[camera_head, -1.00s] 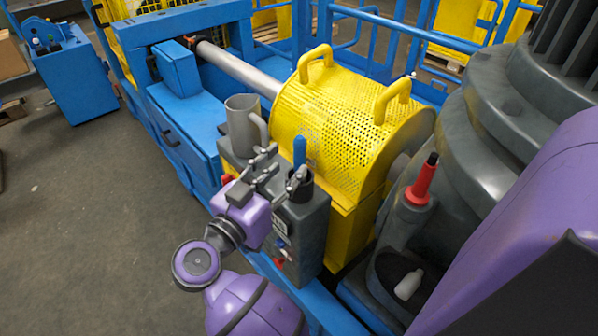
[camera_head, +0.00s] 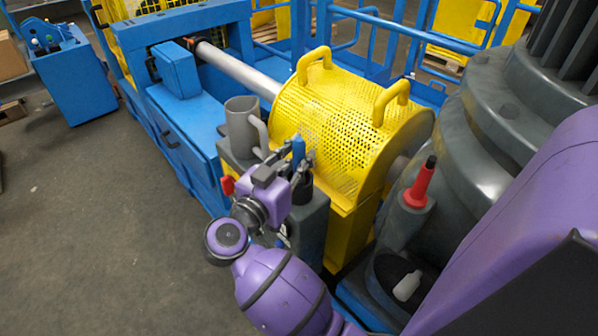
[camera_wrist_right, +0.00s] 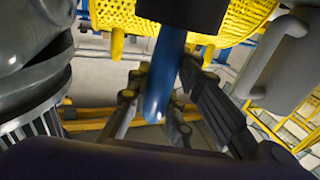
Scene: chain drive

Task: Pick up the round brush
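The round brush appears to be the item with the blue handle (camera_head: 299,150), standing upright in a black cup (camera_head: 302,188) on the dark grey housing; its brush end is hidden. My right gripper (camera_head: 291,161) is at the handle with its fingers open on either side of it. In the right wrist view the blue handle (camera_wrist_right: 164,78) points toward the camera between the two spread fingers (camera_wrist_right: 165,100), below the dark cup (camera_wrist_right: 185,10). I see no clear grip on the handle. My left gripper is not in view.
A grey mug-like jug (camera_head: 243,128) stands close to the left of the gripper. The yellow perforated guard (camera_head: 335,120) with two handles is just behind. A red tool (camera_head: 421,183) stands in a grey holder at right, above a white bottle (camera_head: 407,286). Floor at left is clear.

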